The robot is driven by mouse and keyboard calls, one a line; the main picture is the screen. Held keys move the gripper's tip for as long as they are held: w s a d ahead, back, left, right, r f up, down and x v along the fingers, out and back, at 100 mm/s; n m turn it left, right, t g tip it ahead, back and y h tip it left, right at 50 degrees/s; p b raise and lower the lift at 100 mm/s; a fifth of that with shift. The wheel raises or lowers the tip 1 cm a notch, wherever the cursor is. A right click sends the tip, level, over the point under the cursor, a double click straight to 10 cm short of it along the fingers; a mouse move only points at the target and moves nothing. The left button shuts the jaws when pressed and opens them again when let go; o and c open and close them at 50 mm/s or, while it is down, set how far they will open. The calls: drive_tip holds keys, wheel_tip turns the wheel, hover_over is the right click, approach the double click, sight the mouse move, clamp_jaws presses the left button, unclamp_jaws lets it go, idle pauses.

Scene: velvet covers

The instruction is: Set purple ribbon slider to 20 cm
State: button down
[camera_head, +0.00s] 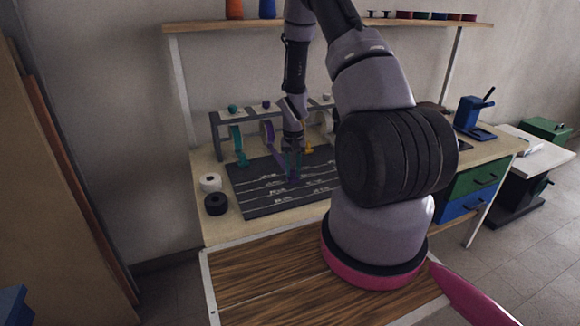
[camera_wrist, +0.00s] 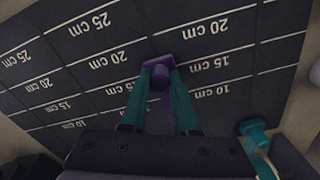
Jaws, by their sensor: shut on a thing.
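My gripper (camera_head: 292,160) is low over the dark measuring board (camera_head: 262,205). In the wrist view, its teal fingers (camera_wrist: 160,82) are shut on the purple ribbon slider (camera_wrist: 158,62), one finger on each side. The purple ribbon (camera_head: 277,158) runs from the rack down to my gripper. In the wrist view, the slider's wide end lies between a "20 cm" label on its left and a "15 cm" label on its right. I cannot tell which mark it lines up with. The labels appear upside down there.
The grey rack (camera_head: 215,130) stands behind the board. A teal ribbon slider (camera_head: 241,161) hangs left of my gripper, and a yellow one (camera_head: 308,149) is to the right. A white roll (camera_head: 210,182) and a black roll (camera_head: 216,204) sit left of the board.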

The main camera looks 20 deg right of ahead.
drive_tip(key=shift+s, duration=1.5)
drive_tip(key=c, duration=0.6)
unclamp_jaws()
drive_tip(key=shift+c, duration=0.2)
wheel_tip(320, 180, up, 11)
drive_tip(key=shift+f, duration=0.1)
